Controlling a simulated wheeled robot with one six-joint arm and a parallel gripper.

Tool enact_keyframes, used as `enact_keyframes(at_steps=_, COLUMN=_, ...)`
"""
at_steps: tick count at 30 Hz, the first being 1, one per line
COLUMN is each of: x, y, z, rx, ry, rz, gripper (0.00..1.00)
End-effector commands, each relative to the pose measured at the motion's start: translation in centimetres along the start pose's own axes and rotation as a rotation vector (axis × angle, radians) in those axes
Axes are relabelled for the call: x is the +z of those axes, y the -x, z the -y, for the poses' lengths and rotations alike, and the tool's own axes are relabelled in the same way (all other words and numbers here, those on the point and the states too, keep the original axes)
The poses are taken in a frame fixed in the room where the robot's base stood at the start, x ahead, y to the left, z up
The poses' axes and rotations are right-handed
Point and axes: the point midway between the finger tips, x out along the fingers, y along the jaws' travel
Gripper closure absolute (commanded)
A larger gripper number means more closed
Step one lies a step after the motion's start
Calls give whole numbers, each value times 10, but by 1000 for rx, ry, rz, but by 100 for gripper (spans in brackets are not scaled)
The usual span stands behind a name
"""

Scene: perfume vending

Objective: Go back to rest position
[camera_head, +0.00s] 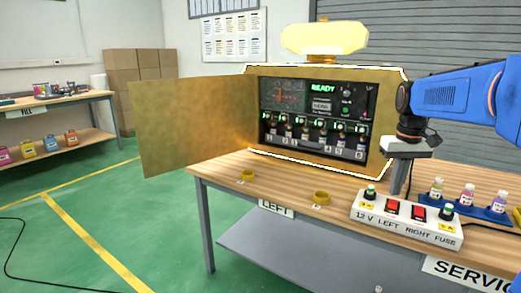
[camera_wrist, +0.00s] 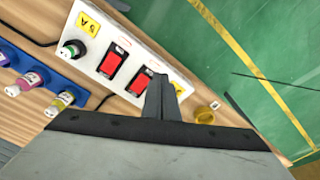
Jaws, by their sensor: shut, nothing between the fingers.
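My gripper (camera_head: 397,190) points down at the right of the head view, in front of the machine and just behind the white switch box (camera_head: 408,222). Its fingers are shut together with nothing between them. In the wrist view my gripper (camera_wrist: 163,92) shows over the edge of the switch box (camera_wrist: 85,15), beside a red switch (camera_wrist: 140,82). I cannot tell whether the fingertips touch the box. The blue arm reaches in from the right edge.
The gold vending machine (camera_head: 385,140) has its door (camera_head: 180,125) swung open and shows "READY". Bottles stand in a blue tray (camera_head: 490,215) at right. Two gold rings (camera_head: 247,175) (camera_head: 320,198) sit on the wooden table (camera_head: 225,165). Green floor (camera_head: 110,215) is open at left.

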Motion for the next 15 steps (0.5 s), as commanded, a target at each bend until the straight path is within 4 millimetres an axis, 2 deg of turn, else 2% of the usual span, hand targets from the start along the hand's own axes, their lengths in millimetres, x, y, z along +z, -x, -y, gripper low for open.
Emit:
enact_keyframes(at_steps=1, x=15, y=1, z=10, rx=2, ry=6, rz=-17, gripper=100)
enact_keyframes(at_steps=8, x=74, y=-6, z=42, rx=8, ry=19, rz=-92, gripper=100)
enact_keyframes(at_steps=15, x=137, y=-24, z=69, rx=7, ry=32, rz=-169, gripper=100)
